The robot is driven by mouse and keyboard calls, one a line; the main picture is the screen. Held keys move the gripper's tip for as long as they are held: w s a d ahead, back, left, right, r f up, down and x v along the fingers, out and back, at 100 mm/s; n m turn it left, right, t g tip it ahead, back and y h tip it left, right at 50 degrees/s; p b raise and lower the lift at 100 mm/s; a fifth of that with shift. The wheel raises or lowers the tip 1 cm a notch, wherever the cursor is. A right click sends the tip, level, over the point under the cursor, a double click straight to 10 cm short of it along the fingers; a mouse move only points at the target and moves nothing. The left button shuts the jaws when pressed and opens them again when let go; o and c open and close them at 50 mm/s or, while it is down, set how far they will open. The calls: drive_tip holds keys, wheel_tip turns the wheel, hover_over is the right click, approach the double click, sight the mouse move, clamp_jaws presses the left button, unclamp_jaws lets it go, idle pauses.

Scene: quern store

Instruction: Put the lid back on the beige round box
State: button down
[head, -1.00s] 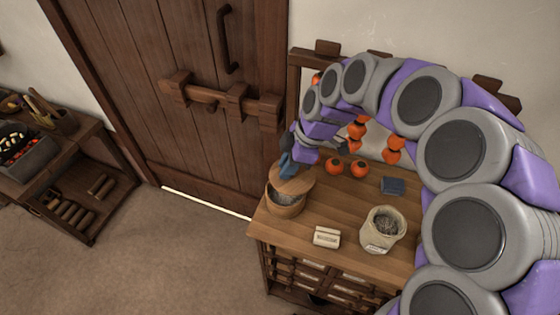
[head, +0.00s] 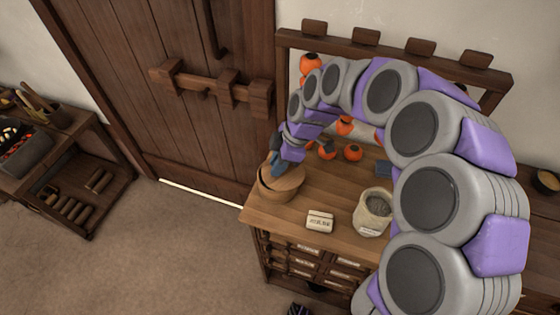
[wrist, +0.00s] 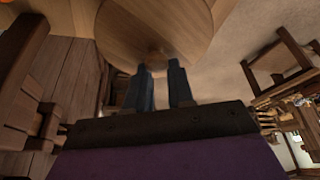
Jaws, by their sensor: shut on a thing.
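The beige round box (head: 275,195) stands at the left front corner of the wooden cabinet top. Its round wooden lid (head: 290,179) is over the box, tilted; part of the rim still shows at the left. I cannot tell whether lid and box touch. My gripper (head: 273,174) is shut on the lid by its small knob, from the upper left. In the wrist view the underlying box is hidden, the lid (wrist: 150,25) fills the top middle and my gripper's two dark fingers (wrist: 162,75) reach its knob.
A small cream labelled block (head: 320,221) lies right of the box, and an open cloth sack (head: 373,212) stands farther right. Several orange pumpkin-like things (head: 352,153) sit behind. A barred wooden door (head: 165,110) is at the left. My arm hides the cabinet's right side.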

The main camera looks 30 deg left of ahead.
sight(263, 167)
drive_tip(key=a, duration=0.1)
drive_tip(key=a+f, duration=0.1)
drive_tip(key=a, duration=0.1)
drive_tip(key=shift+s+a, duration=0.1)
drive_tip(key=shift+a, duration=0.15)
drive_tip(key=shift+d+r, duration=0.25)
drive_tip(key=shift+d, duration=0.55)
drive_tip(key=shift+d+r, duration=0.2)
drive_tip(key=shift+d, duration=0.55)
drive_tip(key=shift+d+r, duration=0.25)
drive_tip(key=shift+d, duration=0.55)
drive_tip(key=shift+a+f, duration=0.2)
drive_tip(key=shift+a, duration=0.5)
drive_tip(key=shift+a+f, duration=0.15)
drive_tip(key=shift+a, duration=0.55)
drive_tip(key=shift+d, duration=0.15)
drive_tip(key=shift+d+r, duration=0.2)
drive_tip(key=shift+d, duration=0.35)
drive_tip(key=shift+a+f, duration=0.3)
drive_tip(key=shift+a, duration=0.55)
drive_tip(key=shift+d, duration=0.15)
drive_tip(key=shift+a+f, duration=0.2)
drive_tip(key=shift+a, duration=0.3)
drive_tip(key=shift+d+r, duration=0.1)
drive_tip(key=shift+d, duration=0.3)
